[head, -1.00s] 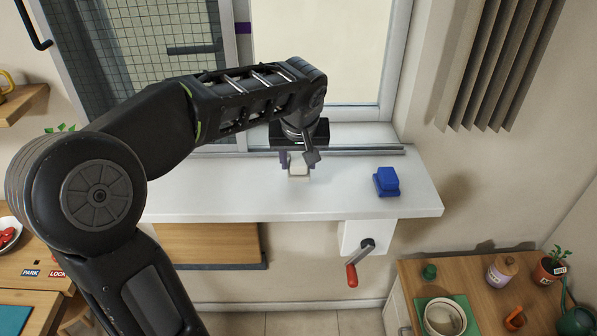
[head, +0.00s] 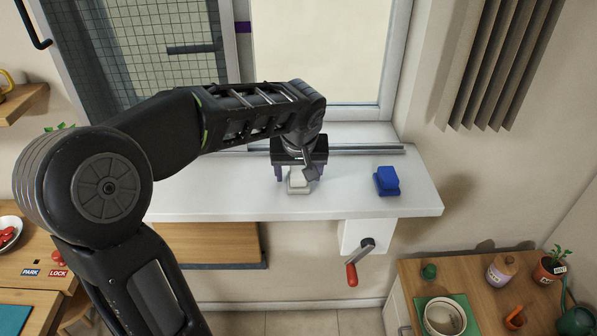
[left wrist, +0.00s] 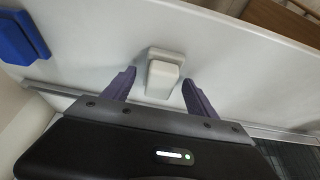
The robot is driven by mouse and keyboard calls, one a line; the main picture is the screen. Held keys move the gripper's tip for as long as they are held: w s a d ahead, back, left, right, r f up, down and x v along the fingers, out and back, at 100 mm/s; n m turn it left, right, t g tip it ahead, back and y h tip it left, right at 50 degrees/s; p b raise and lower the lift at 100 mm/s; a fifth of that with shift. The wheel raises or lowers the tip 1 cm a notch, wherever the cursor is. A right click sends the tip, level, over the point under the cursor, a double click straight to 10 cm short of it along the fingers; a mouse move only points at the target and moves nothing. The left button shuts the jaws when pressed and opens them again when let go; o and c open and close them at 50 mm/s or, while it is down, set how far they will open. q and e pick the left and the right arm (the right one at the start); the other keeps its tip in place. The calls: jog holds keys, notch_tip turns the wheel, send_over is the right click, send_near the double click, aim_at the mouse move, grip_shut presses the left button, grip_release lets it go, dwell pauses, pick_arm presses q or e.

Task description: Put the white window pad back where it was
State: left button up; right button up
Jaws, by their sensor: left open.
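The white window pad (head: 298,182) is a small block with a wider foot. It stands on the white sill, near the middle of the sill's depth. My left gripper (head: 298,177) is above it, pointing down, with its purple fingers apart on either side. In the left wrist view the pad (left wrist: 163,75) shows between and a little beyond the open fingertips (left wrist: 158,77), with a gap on each side. The arm's wrist part hides some of the pad's surroundings in the head view. My right gripper is not in view.
A blue pad (head: 386,181) stands on the sill (head: 230,200) to the right; it also shows in the left wrist view (left wrist: 18,40). The window frame and its rail (head: 370,150) run behind. A red-handled crank (head: 352,274) hangs below the sill front. The sill between the pads is clear.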

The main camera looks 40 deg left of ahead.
pick_arm(q)
jog(key=v, duration=1.2)
jog(key=shift+r, duration=0.1)
dwell(0.4)
